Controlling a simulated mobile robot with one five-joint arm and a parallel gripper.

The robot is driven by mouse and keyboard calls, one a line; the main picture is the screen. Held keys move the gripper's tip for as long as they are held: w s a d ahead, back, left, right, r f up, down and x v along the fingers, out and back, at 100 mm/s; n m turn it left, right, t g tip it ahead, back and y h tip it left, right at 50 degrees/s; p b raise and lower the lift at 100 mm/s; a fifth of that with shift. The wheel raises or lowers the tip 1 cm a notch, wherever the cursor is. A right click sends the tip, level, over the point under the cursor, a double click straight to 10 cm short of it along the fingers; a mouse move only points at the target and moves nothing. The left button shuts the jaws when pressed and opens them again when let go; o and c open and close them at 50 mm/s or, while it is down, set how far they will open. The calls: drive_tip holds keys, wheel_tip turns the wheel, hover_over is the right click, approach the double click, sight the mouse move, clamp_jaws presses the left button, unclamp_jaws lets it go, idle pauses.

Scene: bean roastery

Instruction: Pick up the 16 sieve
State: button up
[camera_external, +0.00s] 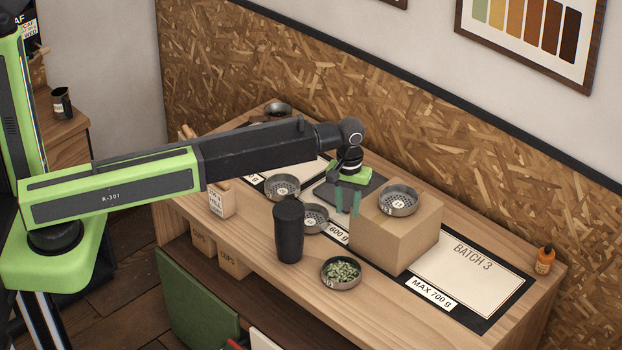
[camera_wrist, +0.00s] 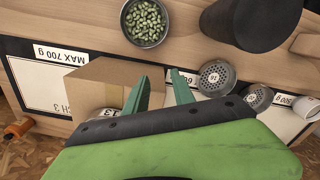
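A round metal sieve with a white label that seems to read 16 (camera_wrist: 213,77) lies on the table between the cardboard box and the black tumbler; it also shows in the external view (camera_external: 314,218). My gripper (camera_external: 348,207) points down, beside the box's left side and to the right of the sieve on the table. In the wrist view its two green fingers (camera_wrist: 159,76) are apart with nothing between them.
The cardboard box (camera_external: 392,242) stands close to my fingers. A black tumbler (camera_external: 289,232) and a bowl of green beans (camera_external: 341,273) stand in front. A BATCH 3 card (camera_external: 466,277) and an orange bottle (camera_external: 545,260) are at right.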

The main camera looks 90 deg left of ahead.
drive_tip(key=a+r+n+p, duration=0.1)
drive_tip(key=a+r, duration=0.1)
drive_tip(key=a, duration=0.6)
drive_tip(key=r+n, duration=0.1)
hover_over(328, 216)
drive_tip(key=f+b, duration=0.7)
drive_tip(key=f, duration=0.1)
drive_tip(key=f+b, duration=0.4)
drive_tip(key=shift+w+f+b, duration=0.1)
drive_tip(key=shift+w+b, duration=0.2)
drive_tip(key=shift+w, duration=0.05)
drive_tip(key=f+b, duration=0.5)
drive_tip(key=shift+s+d+f, duration=0.1)
drive_tip(key=shift+s+f, duration=0.05)
drive_tip(key=shift+s, duration=0.25)
drive_tip(key=shift+r, duration=0.2)
clamp_jaws()
